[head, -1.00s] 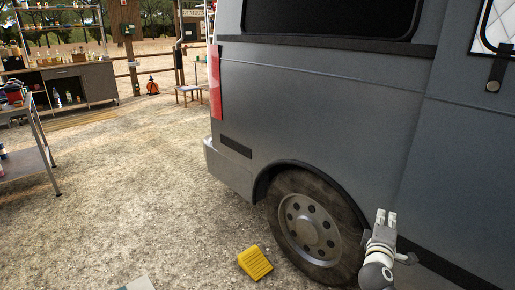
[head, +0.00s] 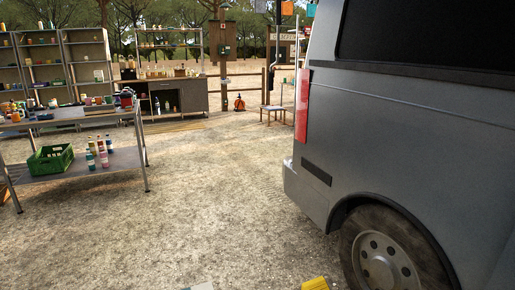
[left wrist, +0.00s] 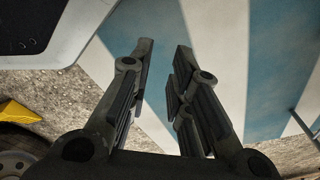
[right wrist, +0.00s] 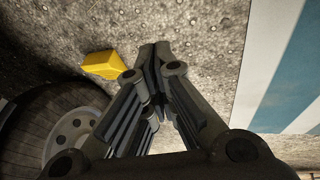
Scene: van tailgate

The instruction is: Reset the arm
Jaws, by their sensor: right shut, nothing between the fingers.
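Neither of my arms shows in the head view. In the left wrist view my left gripper (left wrist: 165,46) has its two fingers apart with nothing between them, in front of a blue-and-white striped surface (left wrist: 215,30). In the right wrist view my right gripper (right wrist: 156,46) has its fingertips together, with nothing held, above gravel. A yellow wheel chock (right wrist: 104,65) lies just left of the right fingertips in that view, apart from them.
The grey van (head: 420,130) fills the right side, its rear wheel (head: 385,262) low down. The chock's top (head: 315,284) shows at the bottom edge. A metal table (head: 100,161) with a green crate (head: 50,158) stands left. Open gravel (head: 210,205) lies between.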

